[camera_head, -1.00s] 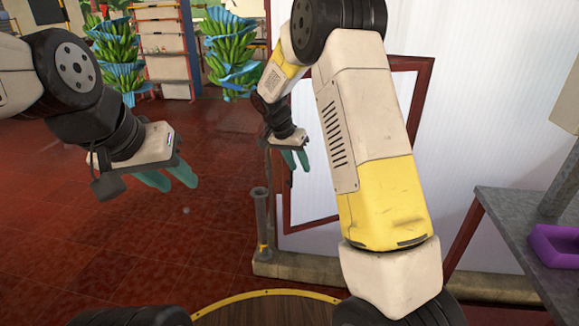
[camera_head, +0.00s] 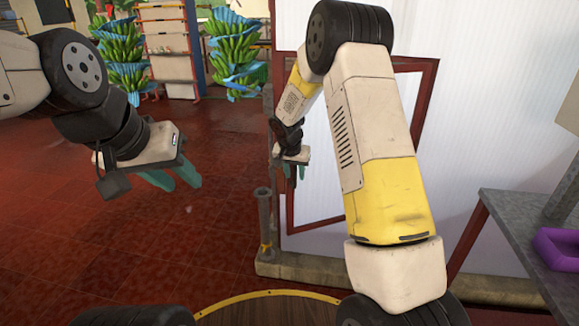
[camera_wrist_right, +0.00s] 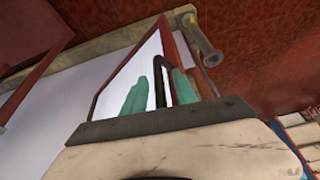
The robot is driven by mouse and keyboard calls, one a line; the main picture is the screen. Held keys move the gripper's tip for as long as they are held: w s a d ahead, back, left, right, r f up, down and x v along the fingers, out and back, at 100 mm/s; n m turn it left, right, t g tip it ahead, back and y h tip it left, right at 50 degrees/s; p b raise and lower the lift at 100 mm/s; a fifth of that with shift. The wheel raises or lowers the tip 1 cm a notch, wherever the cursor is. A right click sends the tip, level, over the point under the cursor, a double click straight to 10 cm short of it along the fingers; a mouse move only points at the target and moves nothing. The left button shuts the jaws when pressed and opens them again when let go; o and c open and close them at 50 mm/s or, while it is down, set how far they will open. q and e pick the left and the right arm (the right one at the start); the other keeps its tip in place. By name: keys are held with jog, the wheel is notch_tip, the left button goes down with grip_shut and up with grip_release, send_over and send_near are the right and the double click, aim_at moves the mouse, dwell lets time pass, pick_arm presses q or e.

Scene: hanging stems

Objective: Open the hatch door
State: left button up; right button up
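The hatch door (camera_head: 320,197) is a white panel with a dark red frame in the white wall, partly hidden behind my right arm. It looks closed. In the right wrist view the hatch door (camera_wrist_right: 118,88) shows beyond my fingers. My right gripper (camera_head: 294,172) is at the left edge of the door. In the wrist view its green fingers (camera_wrist_right: 160,92) stand apart, with a dark upright bar (camera_wrist_right: 158,80), apparently a handle, between them; contact cannot be told. My left gripper (camera_head: 176,178) is open and empty over the floor at left.
A grey post (camera_head: 264,225) stands left of the hatch by the wall's base ledge (camera_head: 310,265). A grey table (camera_head: 515,215) with a purple tray (camera_head: 556,250) is at right. Banana bunches (camera_head: 236,50) hang at the back. The red floor at left is clear.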

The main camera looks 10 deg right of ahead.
jog(key=shift+c, duration=0.4)
grip_shut()
dwell(1.1)
